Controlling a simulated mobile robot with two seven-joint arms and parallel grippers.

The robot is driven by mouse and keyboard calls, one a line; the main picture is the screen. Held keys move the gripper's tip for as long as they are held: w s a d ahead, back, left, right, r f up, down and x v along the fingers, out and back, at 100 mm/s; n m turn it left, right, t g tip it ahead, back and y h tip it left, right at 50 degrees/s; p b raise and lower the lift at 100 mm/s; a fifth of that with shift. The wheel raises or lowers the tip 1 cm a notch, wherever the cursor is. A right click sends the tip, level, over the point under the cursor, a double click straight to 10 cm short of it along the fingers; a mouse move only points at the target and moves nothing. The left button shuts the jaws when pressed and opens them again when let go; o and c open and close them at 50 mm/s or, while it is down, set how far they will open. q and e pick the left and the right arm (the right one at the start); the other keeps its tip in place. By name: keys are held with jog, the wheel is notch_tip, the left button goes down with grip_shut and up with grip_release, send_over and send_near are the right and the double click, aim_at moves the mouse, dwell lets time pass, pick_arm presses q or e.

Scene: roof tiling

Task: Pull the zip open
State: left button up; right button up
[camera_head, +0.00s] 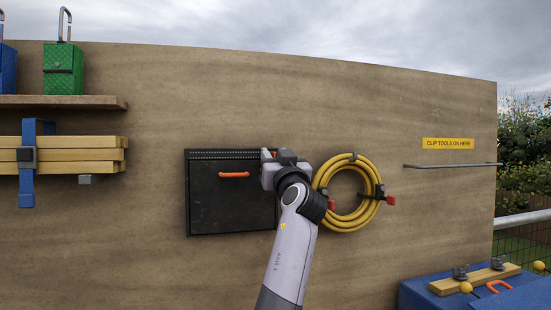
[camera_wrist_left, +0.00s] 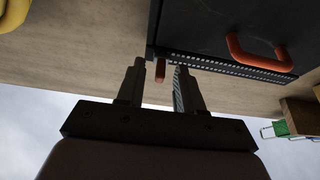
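A black pouch (camera_head: 228,208) is mounted on the wooden wall, with a toothed zip (camera_head: 222,155) along its top edge and an orange loop handle (camera_head: 234,174) on its front. My left gripper (camera_head: 268,155) is at the right end of the zip. In the left wrist view the pouch (camera_wrist_left: 200,28), its zip (camera_wrist_left: 235,69) and the loop (camera_wrist_left: 262,56) show beyond the fingers. A small red-orange zip pull (camera_wrist_left: 160,74) sits between my two fingers, with gaps visible on both sides. The fingers are apart. In the head view my gripper hides the pull. My right gripper is not in view.
A yellow hose coil (camera_head: 350,160) with straps hangs close right of my left gripper. Strapped planks (camera_head: 75,155) and a shelf (camera_head: 60,102) are at left. A metal rail (camera_head: 450,165) and a blue bench (camera_head: 415,293) are at right. The wall between coil and rail is bare.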

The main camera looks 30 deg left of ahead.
pick_arm(q)
jog(key=b+v, duration=0.2)
jog(key=v, duration=0.5)
jog(key=shift+f, duration=0.1)
dwell(0.6)
